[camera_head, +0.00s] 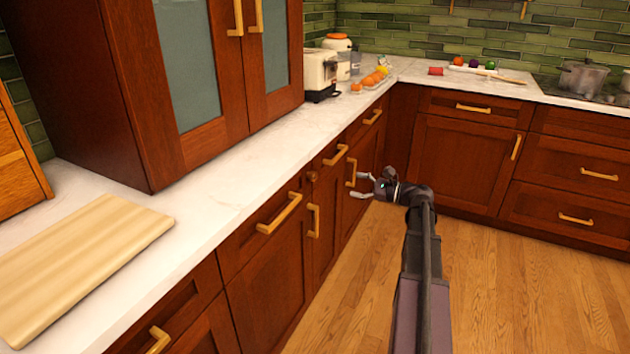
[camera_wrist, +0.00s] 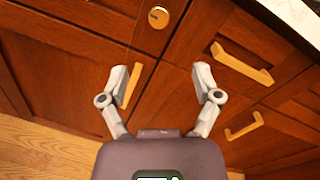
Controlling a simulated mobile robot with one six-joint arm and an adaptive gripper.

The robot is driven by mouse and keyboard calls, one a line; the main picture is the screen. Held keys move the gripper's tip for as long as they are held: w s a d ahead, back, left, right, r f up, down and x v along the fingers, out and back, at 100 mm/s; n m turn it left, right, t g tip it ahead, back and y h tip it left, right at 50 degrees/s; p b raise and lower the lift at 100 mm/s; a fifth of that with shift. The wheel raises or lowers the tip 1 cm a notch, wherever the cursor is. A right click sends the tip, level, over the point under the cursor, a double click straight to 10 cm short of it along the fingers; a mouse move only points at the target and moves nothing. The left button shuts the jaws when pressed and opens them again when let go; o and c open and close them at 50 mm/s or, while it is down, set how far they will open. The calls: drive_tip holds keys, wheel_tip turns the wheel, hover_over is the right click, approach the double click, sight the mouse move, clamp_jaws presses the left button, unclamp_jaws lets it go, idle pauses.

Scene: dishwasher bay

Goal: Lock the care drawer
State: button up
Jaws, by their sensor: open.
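A small round brass lock (camera_wrist: 158,17) with a dark slot shows at the top of the wrist view. In the head view it is a tiny knob (camera_head: 313,176) near a drawer's bar handle (camera_head: 336,154). Whether it is turned to locked, I cannot tell. My gripper (camera_head: 365,186) is open and empty, in front of the cabinet fronts and to the right of the lock. In the wrist view its fingers (camera_wrist: 163,78) are spread well apart. A vertical door handle (camera_wrist: 131,86) appears beside the left finger; contact is unclear.
Other bar handles stick out nearby, including one at the right of the wrist view (camera_wrist: 244,125). The white counter (camera_head: 240,165) carries a toaster (camera_head: 320,72) and a cutting board (camera_head: 80,258). The wooden floor (camera_head: 500,290) is clear.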

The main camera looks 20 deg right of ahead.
sight(316, 177)
idle(0.3)
drive_tip(key=x, duration=1.4)
drive_tip(key=shift+s, duration=0.1)
clamp_jaws()
